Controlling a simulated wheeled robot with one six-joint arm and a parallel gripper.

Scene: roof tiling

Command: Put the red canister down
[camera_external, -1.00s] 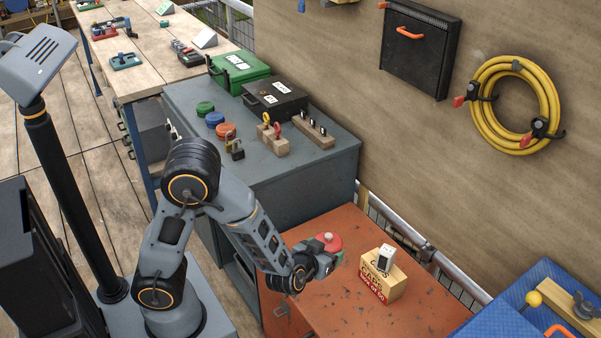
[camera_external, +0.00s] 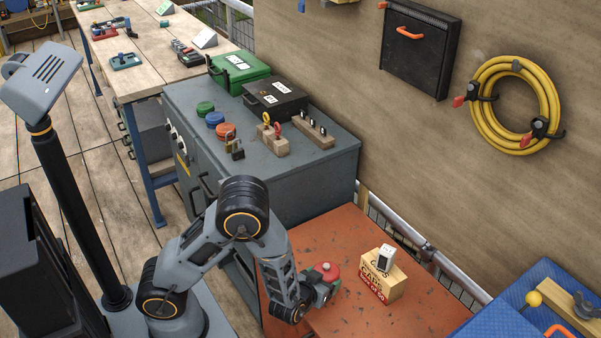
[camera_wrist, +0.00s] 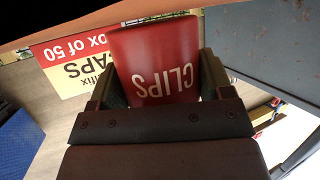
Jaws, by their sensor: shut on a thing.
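The red canister (camera_wrist: 160,65) fills the middle of the wrist view, with "CLIPS" upside down on its side. My gripper (camera_wrist: 155,92) is shut on it, one finger on each side. In the external view the red canister (camera_external: 326,271) shows its round top above the orange bench top (camera_external: 350,236), and my gripper (camera_external: 320,288) holds it near the left part of that bench. I cannot tell whether its base touches the surface.
A cardboard caps box (camera_external: 382,283) with a small white device (camera_external: 387,257) on it stands to the right of the canister. The grey cabinet (camera_external: 300,172) rises behind the bench on the left. The orange top in front of the box is clear.

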